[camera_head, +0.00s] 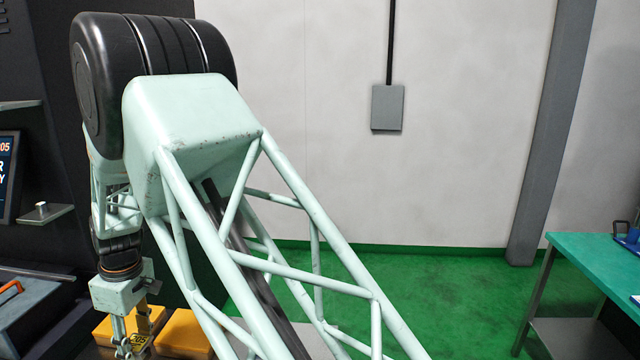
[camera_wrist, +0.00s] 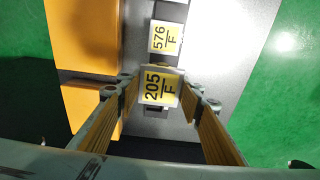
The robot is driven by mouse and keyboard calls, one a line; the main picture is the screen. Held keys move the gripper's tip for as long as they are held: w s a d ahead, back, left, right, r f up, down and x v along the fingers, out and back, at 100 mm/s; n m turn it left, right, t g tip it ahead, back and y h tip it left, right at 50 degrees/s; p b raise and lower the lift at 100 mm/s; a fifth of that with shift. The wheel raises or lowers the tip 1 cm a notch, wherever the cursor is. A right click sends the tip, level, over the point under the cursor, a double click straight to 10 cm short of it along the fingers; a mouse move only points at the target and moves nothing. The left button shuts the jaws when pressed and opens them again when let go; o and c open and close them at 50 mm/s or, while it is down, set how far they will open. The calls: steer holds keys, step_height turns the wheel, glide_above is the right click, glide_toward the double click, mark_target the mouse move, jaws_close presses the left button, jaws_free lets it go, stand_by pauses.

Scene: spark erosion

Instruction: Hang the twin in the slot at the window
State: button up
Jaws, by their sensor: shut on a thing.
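My gripper (camera_head: 137,345) hangs low at the left of the head view, and its fingers (camera_wrist: 158,92) reach forward in the wrist view. It is shut on a piece with a yellow-and-white label (camera_wrist: 161,86) reading 205 over F. The piece's body below the label is mostly hidden. A second label (camera_wrist: 167,38) reading 576 over F sits just beyond it, apart from the fingers. I cannot make out a window slot in either view.
Yellow blocks (camera_head: 185,335) stand beside my gripper; they also show in the wrist view (camera_wrist: 80,35). A partly cut-off screen (camera_head: 8,175) and a small shelf (camera_head: 45,214) are at the left. A green-topped table (camera_head: 595,262) stands right. Green floor between is clear.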

steer(key=shift+d, duration=0.4)
steer(key=w+d+f+m, duration=0.2)
steer(key=w+d, duration=0.2)
steer(key=d, duration=0.6)
steer(key=w+d+f+m, duration=0.2)
steer(key=w+d, duration=0.3)
steer(key=d, duration=0.6)
steer(key=w+d+f+m, duration=0.2)
steer(key=w+d, duration=0.3)
steer(key=d, duration=0.6)
steer(key=shift+m+t+h, duration=0.3)
steer(key=shift+m+t, duration=0.1)
steer(key=shift+m, duration=0.5)
steer(key=d+m, duration=0.1)
steer(key=d, duration=0.5)
steer(key=d+f+m, duration=0.1)
steer(key=d+m, duration=0.1)
steer(key=d, duration=0.4)
steer(key=d+f+m, duration=0.1)
steer(key=d, duration=0.5)
steer(key=shift+w+f, duration=0.2)
steer(key=shift+f, duration=0.05)
steer(key=s+d+f+m, duration=0.1)
steer(key=s+d+m, duration=0.1)
steer(key=d, duration=0.7)
steer(key=s+d+f+m, duration=0.1)
steer(key=s+d+m, duration=0.2)
steer(key=d, duration=0.6)
steer(key=shift+h, duration=0.4)
steer(key=shift+r, duration=0.15)
